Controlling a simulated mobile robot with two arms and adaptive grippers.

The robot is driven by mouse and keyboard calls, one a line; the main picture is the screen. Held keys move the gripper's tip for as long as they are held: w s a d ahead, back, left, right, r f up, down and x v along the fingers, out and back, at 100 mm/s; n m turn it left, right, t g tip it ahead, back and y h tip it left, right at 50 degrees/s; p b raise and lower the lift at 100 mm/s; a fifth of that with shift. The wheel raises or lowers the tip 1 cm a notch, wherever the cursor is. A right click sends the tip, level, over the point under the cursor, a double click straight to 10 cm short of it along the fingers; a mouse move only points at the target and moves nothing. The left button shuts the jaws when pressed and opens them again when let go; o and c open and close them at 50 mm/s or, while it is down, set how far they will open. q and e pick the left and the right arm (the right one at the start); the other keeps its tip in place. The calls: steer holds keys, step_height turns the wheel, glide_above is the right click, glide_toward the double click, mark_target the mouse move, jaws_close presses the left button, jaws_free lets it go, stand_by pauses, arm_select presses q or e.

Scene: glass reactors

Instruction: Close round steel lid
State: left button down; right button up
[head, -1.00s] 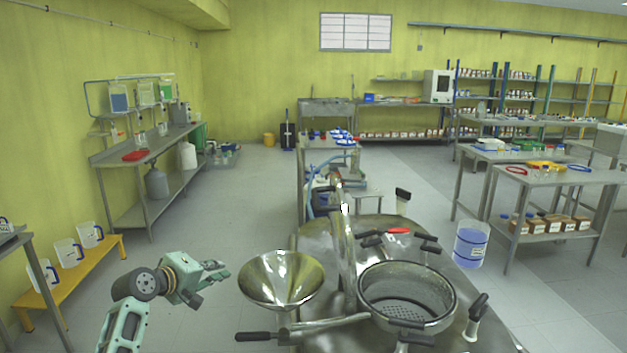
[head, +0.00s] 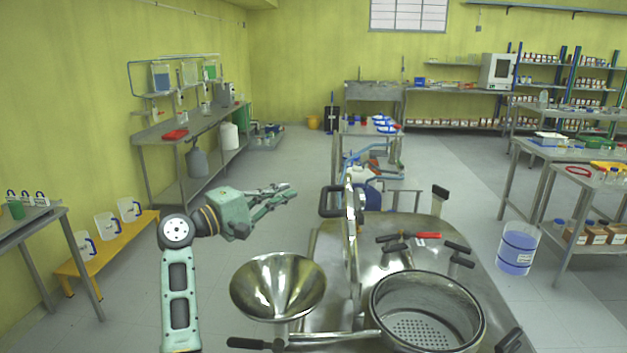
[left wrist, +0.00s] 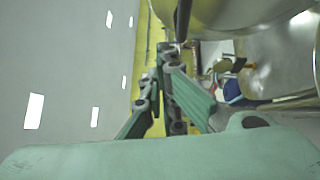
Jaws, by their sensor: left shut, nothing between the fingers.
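The round steel lid (head: 352,245) stands open and upright, seen almost edge-on, on the steel reactor top (head: 400,225). A black handle (head: 328,203) sticks out on its left side. The round opening (head: 425,310) with a perforated bottom lies uncovered to the right of the lid. My left gripper (head: 288,194) is shut and empty, left of the lid's upper part and apart from it in the picture. Its fingers show in the left wrist view (left wrist: 170,58), with curved shiny metal at the upper right. My right gripper is not in view.
A steel funnel (head: 278,286) stands below my left gripper, left of the lid. A black-ended bar (head: 290,341) runs in front of it. Several black-handled clamps (head: 425,240) sit on the reactor top.

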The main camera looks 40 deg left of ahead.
mark_target(324, 189)
arm_select(q)
steer(key=w+d+p, duration=0.1)
steer(key=w, duration=0.2)
steer(key=w+d+r+p, duration=0.1)
steer(key=w+d+p, duration=0.1)
steer(key=w, duration=0.1)
steer(key=w+d+p, duration=0.2)
steer(key=w, duration=0.2)
steer(key=shift+d+r, duration=0.1)
steer(key=shift+r, duration=0.25)
steer(key=shift+w+d, duration=0.15)
steer(key=shift+w+f, duration=0.1)
steer(key=shift+f, duration=0.05)
